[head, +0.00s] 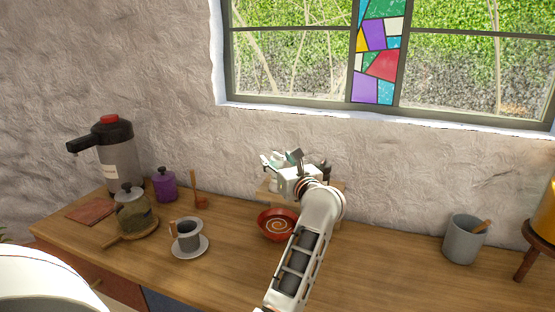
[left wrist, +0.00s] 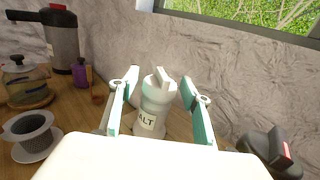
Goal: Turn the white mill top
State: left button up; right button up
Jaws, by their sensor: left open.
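The white mill (left wrist: 153,112) stands upright in the left wrist view. Its label ends in "ALT", and its white top (left wrist: 160,84) has a raised bar across it. My left gripper (left wrist: 160,76) is open, with one teal-lined finger on each side of the mill. A gap shows between the mill and each finger. In the head view my left gripper (head: 281,160) is over the back of the counter near the wall. There its own body and arm hide most of the mill. My right gripper is in neither view.
A red bowl (head: 277,224) sits just in front of the left gripper.

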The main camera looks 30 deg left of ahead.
pick_arm(q)
jog(key=shift+s+d, duration=0.1)
jog(key=shift+c, duration=0.7)
jog(key=c, duration=1)
